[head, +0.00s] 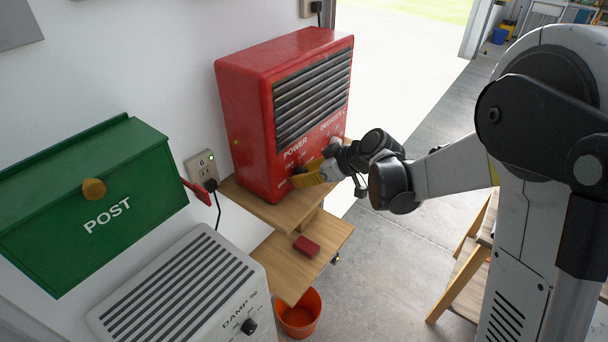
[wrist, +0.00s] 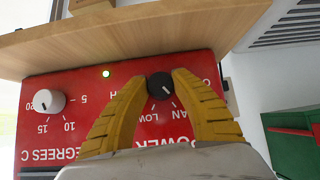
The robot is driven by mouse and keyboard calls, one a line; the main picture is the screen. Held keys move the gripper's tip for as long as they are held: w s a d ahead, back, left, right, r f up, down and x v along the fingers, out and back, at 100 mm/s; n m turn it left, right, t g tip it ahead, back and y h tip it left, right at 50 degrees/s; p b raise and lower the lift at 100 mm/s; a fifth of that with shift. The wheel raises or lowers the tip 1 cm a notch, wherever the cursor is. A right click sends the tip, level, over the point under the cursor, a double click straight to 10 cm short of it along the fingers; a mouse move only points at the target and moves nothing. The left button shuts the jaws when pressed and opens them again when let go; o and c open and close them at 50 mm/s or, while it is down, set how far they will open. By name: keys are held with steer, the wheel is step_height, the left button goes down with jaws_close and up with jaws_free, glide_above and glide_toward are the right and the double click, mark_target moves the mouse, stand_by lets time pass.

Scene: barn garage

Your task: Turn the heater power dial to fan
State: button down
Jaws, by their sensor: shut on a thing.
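The red heater (head: 290,110) stands on a wooden wall shelf, its front facing right. In the wrist view, which is upside down, the black power dial (wrist: 160,86) sits on the heater's red panel (wrist: 75,125). My gripper (head: 298,180) is at the lower front of the heater. Its yellow fingers (wrist: 161,88) are shut on the dial, one on each side. The dial's white mark points down and right in the wrist view, towards a label partly hidden by a finger, with "AN" showing. "LOW" reads beside it. Other labels are covered by the fingers.
A white degrees dial (wrist: 48,101) and a lit green lamp (wrist: 105,73) are on the same panel. The shelf (wrist: 130,40) is close to the fingers. A red block (head: 306,246) lies on a lower shelf. A green post box (head: 85,200) and a white dehumidifier-like unit (head: 180,290) are left.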

steer(key=shift+m+g, duration=0.3)
steer(key=c, duration=2.2)
jaws_free()
steer(key=o, duration=1.2)
steer(key=shift+w+f, duration=0.1)
steer(key=v, duration=1.2)
steer(key=shift+d, duration=0.25)
steer(key=shift+f, duration=0.1)
